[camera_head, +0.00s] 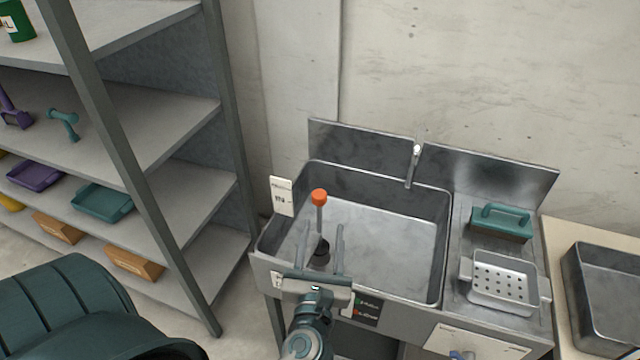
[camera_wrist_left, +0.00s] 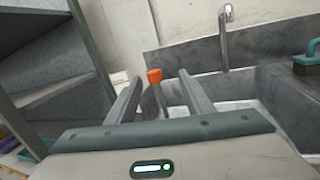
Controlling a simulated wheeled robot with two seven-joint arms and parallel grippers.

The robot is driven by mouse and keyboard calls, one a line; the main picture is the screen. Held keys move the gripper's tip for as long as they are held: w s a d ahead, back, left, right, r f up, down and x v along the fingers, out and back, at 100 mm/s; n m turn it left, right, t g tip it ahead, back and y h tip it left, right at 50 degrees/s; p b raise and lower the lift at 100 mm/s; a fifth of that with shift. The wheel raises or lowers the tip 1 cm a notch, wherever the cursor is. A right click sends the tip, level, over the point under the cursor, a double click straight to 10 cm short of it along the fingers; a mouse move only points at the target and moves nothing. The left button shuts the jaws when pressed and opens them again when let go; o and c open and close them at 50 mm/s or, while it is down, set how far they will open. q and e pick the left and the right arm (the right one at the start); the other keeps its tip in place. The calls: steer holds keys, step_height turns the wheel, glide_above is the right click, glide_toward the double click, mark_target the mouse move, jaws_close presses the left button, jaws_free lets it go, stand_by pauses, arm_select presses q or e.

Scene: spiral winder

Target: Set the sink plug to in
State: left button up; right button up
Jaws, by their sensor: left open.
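The sink plug is a dark stopper (camera_head: 320,251) on a grey rod topped by an orange knob (camera_head: 319,196). It stands upright in the left part of the metal sink (camera_head: 441,243); whether it is seated in the drain I cannot tell. My left gripper (camera_head: 321,236) is open and reaches over the sink's front edge, its two fingers apart with the plug's rod and stopper showing between them. In the left wrist view the orange knob (camera_wrist_left: 154,76) shows between the open fingers (camera_wrist_left: 156,84), apart from both. My right gripper is not in view.
A faucet (camera_head: 414,165) stands at the sink's back. A green-handled brush (camera_head: 501,222) and a perforated tray (camera_head: 502,283) sit on the right drainboard. A metal shelf (camera_head: 190,208) stands left, and a small white card (camera_head: 281,196) is at the sink's left edge. The sink's middle is clear.

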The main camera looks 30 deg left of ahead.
arm_select(q)
steer(key=shift+s+a+f+n+g+y, duration=0.2)
steer(key=shift+a+f+n+g+y, duration=0.3)
steer(key=shift+f+n+g, duration=0.45)
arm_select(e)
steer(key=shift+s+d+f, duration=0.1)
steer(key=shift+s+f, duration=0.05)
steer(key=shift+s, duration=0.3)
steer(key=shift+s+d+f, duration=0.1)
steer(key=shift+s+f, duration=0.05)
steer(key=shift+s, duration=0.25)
arm_select(q)
steer(key=shift+r+t, duration=0.15)
steer(key=shift+t, duration=0.1)
steer(key=p+x, duration=0.5)
steer(key=x, duration=1.2)
steer(key=shift+w, duration=0.25)
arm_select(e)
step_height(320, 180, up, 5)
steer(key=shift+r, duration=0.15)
arm_select(q)
steer(key=shift+h, duration=0.3)
